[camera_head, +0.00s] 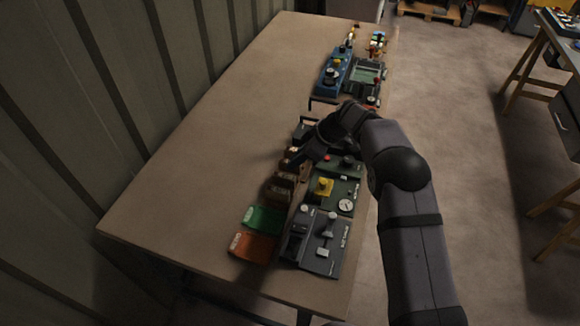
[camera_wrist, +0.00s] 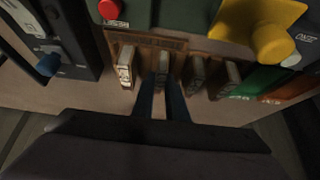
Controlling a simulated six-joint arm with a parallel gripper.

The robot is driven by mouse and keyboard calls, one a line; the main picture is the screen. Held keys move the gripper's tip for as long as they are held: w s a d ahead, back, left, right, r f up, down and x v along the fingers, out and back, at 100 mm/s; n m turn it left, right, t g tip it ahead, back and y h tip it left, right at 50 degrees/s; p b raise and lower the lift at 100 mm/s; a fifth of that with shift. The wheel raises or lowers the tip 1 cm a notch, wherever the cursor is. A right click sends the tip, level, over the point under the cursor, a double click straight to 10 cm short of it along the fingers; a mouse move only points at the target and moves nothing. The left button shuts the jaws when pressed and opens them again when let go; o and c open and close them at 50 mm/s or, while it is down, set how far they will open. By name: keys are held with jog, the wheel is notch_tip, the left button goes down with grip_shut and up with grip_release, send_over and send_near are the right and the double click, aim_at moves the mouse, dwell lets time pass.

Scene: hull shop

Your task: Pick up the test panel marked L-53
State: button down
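A brown wooden rack (camera_wrist: 150,42) holds several upright panels with pale label strips, seen in the wrist view; part of it shows in the head view (camera_head: 281,188). One panel (camera_wrist: 162,66) stands straight ahead of my gripper (camera_wrist: 162,84). Its two dark fingers are apart, with a gap between them, and their tips are at this panel's near end. I cannot tell whether they touch it. Another panel (camera_wrist: 126,66) stands to the left, and two more (camera_wrist: 197,74) to the right. The label markings are too small to read, so I cannot tell which is L-53.
A green plate (camera_head: 264,218) and an orange plate (camera_head: 253,245) lie on the table near the rack. A grey control box (camera_head: 316,243) and a dark green box with a yellow knob (camera_head: 323,187) stand along the right edge. The left side of the table (camera_head: 190,160) is clear.

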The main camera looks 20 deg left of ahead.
jog(key=shift+r, duration=0.1)
jog(key=shift+r+p, duration=1.15)
jog(key=shift+r, duration=2.25)
